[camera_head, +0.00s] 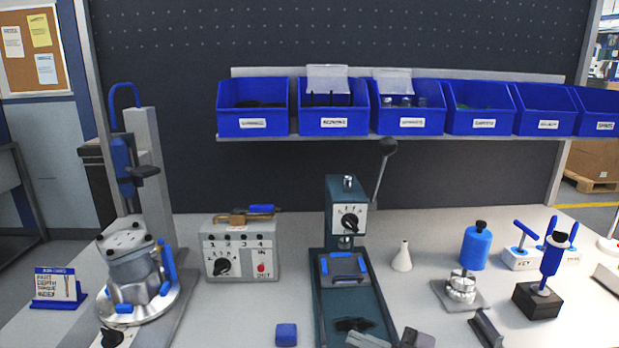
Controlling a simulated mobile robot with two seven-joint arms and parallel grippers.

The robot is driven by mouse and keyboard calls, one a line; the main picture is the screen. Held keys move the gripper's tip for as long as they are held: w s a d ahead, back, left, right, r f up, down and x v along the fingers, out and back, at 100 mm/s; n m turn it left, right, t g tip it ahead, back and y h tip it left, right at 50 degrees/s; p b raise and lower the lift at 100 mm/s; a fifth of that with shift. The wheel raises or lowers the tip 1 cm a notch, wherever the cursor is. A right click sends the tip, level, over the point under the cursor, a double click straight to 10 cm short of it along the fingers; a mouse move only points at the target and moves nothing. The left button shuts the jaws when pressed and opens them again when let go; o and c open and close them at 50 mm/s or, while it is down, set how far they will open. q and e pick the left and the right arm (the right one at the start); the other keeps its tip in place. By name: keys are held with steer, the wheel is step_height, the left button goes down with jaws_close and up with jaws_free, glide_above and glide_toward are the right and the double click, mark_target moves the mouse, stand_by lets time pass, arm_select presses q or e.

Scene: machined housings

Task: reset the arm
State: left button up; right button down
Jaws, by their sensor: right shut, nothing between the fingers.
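My right gripper (353,324) shows only in part at the bottom edge, low over the front of the green press base. It looks shut, with nothing seen held in it. The rest of the right arm is mostly cut off by the frame. My left gripper is out of view.
A green press (347,212) with a raised lever stands in the middle. A metal housing (133,263) sits on a round fixture at left. A grey control box (240,250), blue block (286,334), white cone (401,257) and blue bottle (475,247) stand nearby. Blue bins (347,122) line the back shelf.

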steer(key=s+d+f+m+h, duration=0.5)
steer(key=s+f+m+h, duration=0.1)
steer(key=s+f, duration=0.4)
steer(key=s+d+f+m+t+h, duration=0.1)
steer(key=s+d+f+m+h, duration=0.5)
steer(key=s+f+m, duration=0.3)
step_height(320, 180, down, 2)
steer(key=shift+s+d+f+h, duration=0.15)
steer(key=shift+s+h, duration=0.45)
steer(key=shift+s, duration=0.3)
